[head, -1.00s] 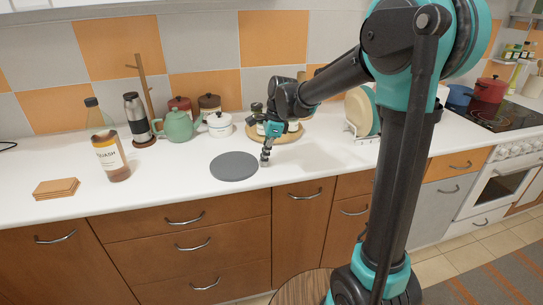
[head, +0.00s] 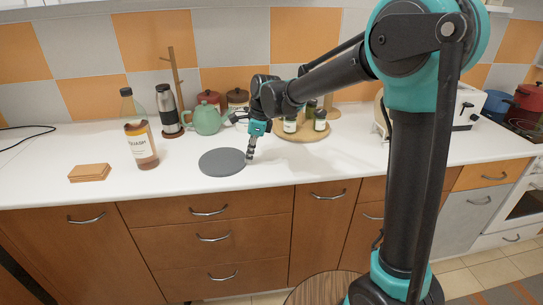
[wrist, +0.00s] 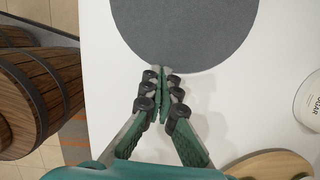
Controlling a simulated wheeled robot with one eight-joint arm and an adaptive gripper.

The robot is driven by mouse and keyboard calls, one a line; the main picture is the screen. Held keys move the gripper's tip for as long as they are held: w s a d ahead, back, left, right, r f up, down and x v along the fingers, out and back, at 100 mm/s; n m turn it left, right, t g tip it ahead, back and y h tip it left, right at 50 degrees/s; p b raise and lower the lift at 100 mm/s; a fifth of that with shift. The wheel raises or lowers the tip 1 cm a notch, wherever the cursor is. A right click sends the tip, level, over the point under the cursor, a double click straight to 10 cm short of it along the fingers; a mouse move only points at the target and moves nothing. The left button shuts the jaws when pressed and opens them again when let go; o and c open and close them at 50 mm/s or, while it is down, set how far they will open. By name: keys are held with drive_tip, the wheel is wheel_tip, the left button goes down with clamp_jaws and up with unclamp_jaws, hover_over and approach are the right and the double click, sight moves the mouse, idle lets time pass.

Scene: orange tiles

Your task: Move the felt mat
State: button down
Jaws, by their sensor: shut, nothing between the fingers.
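The felt mat (head: 222,162) is a dark grey disc lying flat on the white counter, left of my gripper (head: 250,155). In the wrist view the mat (wrist: 185,28) fills the upper middle, partly cut off by the frame top. My gripper (wrist: 160,72) is shut with nothing between its fingers. Its fingertips are low, at the mat's rim on the right side in the head view. They seem to touch the rim, but contact is not fully clear.
Coasters (head: 89,173) and a squash bottle (head: 140,135) stand left of the mat. A green teapot (head: 206,118) and flask (head: 168,110) are behind. A round wooden tray (head: 301,135) with jars is right. Bare counter lies between bottle and mat. The counter's front edge is near.

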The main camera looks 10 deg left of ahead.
sight(225, 162)
drive_tip(key=a, duration=0.5)
drive_tip(key=s+a, duration=0.1)
drive_tip(key=a, duration=0.1)
drive_tip(key=shift+s+a, duration=0.1)
drive_tip(key=shift+a, duration=0.25)
